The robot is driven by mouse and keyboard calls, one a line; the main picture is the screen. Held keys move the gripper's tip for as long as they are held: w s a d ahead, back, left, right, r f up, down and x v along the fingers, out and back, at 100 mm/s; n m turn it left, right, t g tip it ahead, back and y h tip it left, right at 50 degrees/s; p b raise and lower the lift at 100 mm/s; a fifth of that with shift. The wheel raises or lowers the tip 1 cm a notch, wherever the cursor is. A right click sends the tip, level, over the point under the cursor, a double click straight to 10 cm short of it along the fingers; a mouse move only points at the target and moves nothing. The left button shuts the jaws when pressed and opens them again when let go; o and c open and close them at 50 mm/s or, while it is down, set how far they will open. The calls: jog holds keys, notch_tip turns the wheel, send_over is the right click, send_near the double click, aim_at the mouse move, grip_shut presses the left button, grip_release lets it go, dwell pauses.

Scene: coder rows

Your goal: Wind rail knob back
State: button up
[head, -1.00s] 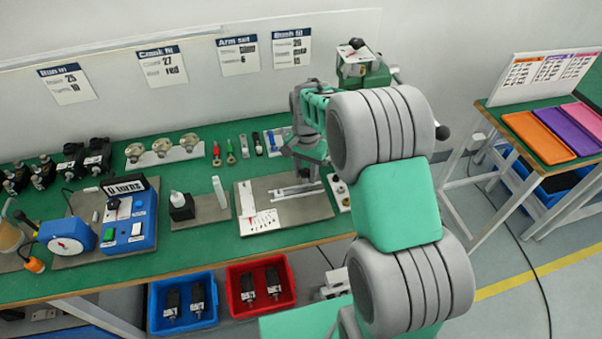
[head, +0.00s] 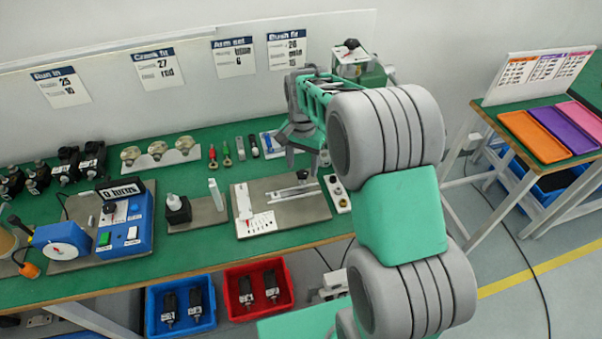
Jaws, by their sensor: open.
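The rail fixture is a grey plate (head: 285,218) on the green bench, with a pale slotted rail (head: 290,193) and a white scale (head: 258,223) at its left. A small dark knob (head: 302,174) shows at the rail's right end. My gripper (head: 302,161) points down above and just behind this knob, with its fingers spread and nothing seen between them. It appears clear of the knob, though the exact gap cannot be told. My arm hides part of the bench to the right.
A white strip with round fittings (head: 337,195) lies right of the plate. Coloured-handled tools (head: 226,155) lie behind it.

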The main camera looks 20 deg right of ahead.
aim_at(302, 173)
jog(key=shift+r, duration=1.75)
